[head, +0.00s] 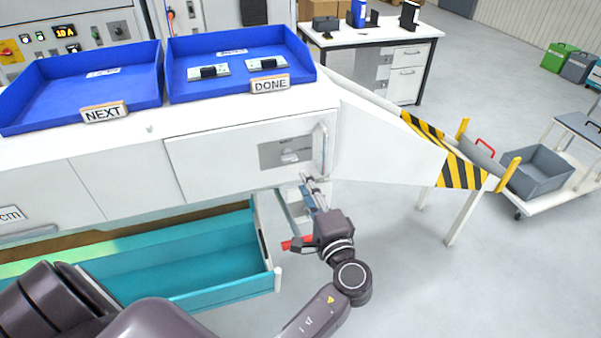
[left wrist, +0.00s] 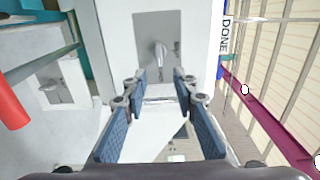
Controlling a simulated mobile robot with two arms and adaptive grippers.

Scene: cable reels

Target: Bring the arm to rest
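My left gripper (head: 312,185) is in front of the white cabinet (head: 190,155), its fingers pointing up at the front, just below the door's vertical bar handle (head: 322,148). In the left wrist view my left gripper (left wrist: 160,95) shows its two blue-padded fingers apart, with a clear gap and nothing visibly clamped between them. Beyond the fingertips is the grey latch plate (left wrist: 172,35) with a small knob, also on the door in the head view (head: 285,152). Whether a finger touches the cabinet I cannot tell. My right gripper is not in view.
Below the cabinet a teal drawer (head: 195,268) stands open, left of my forearm. A red bar (head: 298,243) is close beside the gripper. On top are an empty blue NEXT tray (head: 130,90) and a blue DONE tray (head: 190,55) with two parts. A striped chute (head: 425,150) extends right.

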